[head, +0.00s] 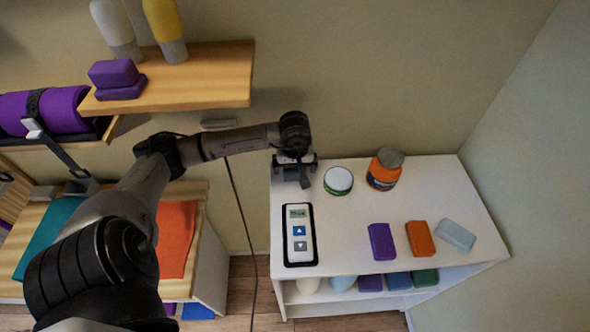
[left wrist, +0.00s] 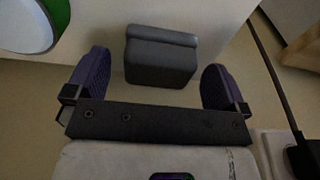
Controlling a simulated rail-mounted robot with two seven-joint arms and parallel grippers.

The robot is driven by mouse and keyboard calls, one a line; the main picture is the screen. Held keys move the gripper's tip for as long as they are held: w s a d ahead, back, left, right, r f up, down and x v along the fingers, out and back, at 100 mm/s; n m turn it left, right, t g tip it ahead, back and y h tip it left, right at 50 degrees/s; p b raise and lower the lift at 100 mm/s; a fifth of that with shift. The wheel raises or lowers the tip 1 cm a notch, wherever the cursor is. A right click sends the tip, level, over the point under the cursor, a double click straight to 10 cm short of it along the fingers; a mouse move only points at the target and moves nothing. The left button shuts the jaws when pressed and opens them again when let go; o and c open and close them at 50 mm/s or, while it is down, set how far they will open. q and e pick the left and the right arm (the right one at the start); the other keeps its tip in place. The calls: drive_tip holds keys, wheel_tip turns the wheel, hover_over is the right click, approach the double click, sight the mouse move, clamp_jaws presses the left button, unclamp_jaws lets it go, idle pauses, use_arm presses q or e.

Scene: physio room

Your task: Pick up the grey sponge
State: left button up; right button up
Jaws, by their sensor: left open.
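The grey sponge (left wrist: 160,62) is a dark grey block on the white top in the left wrist view. It lies between and slightly beyond the two purple-padded fingers of my left gripper (head: 295,168), with a gap on each side. The gripper is open and empty, pointing down over the back left corner of the white shelf unit. In the head view the gripper mostly hides the sponge; a small dark part (head: 306,183) shows beneath it. My right gripper is not in view.
On the white shelf unit (head: 345,215) stand a green-rimmed jar (head: 338,181), an orange bottle (head: 385,169) and a remote-like device (head: 299,235). Purple (head: 382,241), orange (head: 420,238) and pale blue (head: 455,235) blocks lie at the front right. A wall is close behind.

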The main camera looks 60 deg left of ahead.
use_arm(q)
drive_tip(key=shift+f, duration=0.6)
drive_tip(key=shift+a+f, duration=0.15)
drive_tip(key=shift+f, duration=0.5)
drive_tip(key=shift+w, duration=0.1)
drive_tip(key=shift+c, duration=1.4)
drive_tip(key=c, duration=0.7)
drive_tip(key=shift+o, duration=0.2)
drive_tip(key=shift+r, duration=0.15)
wheel_tip(320, 180, up, 4)
drive_tip(key=shift+r, duration=0.25)
drive_tip(key=w+d+r+p, duration=0.1)
drive_tip(key=w+d+r, duration=0.1)
drive_tip(key=d+r, duration=0.4)
drive_tip(key=d, duration=0.5)
drive_tip(key=shift+w+d+r+p, duration=0.15)
drive_tip(key=shift+w+d+p, duration=0.05)
drive_tip(key=shift+p, duration=0.2)
